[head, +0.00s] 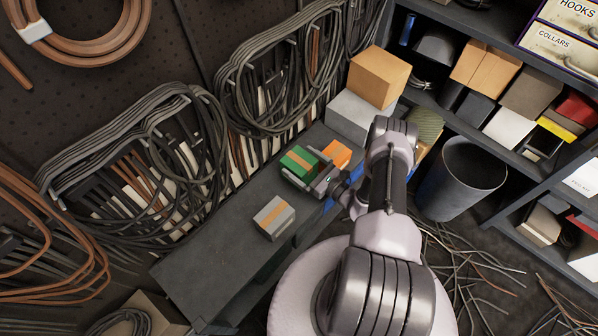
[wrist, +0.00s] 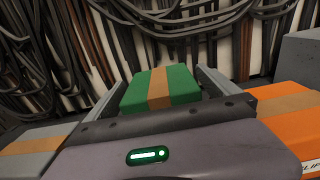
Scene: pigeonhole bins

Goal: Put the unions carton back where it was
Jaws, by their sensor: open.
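A green carton with a tan tape stripe (head: 299,160) sits on the dark bench, and it also shows in the wrist view (wrist: 160,88). My gripper (head: 303,170) is open, with one finger on each side of the green carton. A grey carton with a tan stripe (head: 274,217) lies on the bench nearer the front, and an orange carton (head: 337,154) stands just to the right of the green one. Only part of the orange carton's label, "LIP", can be read in the wrist view. No label reading "unions" is visible, so I cannot tell which carton it is.
A tan box (head: 379,75) sits on a grey box (head: 358,117) at the bench's far end. Dark pigeonhole shelves (head: 480,130) with boxes stand at the right, a grey bin (head: 461,178) before them. Cables hang behind the bench. The bench's near-left surface (head: 205,265) is clear.

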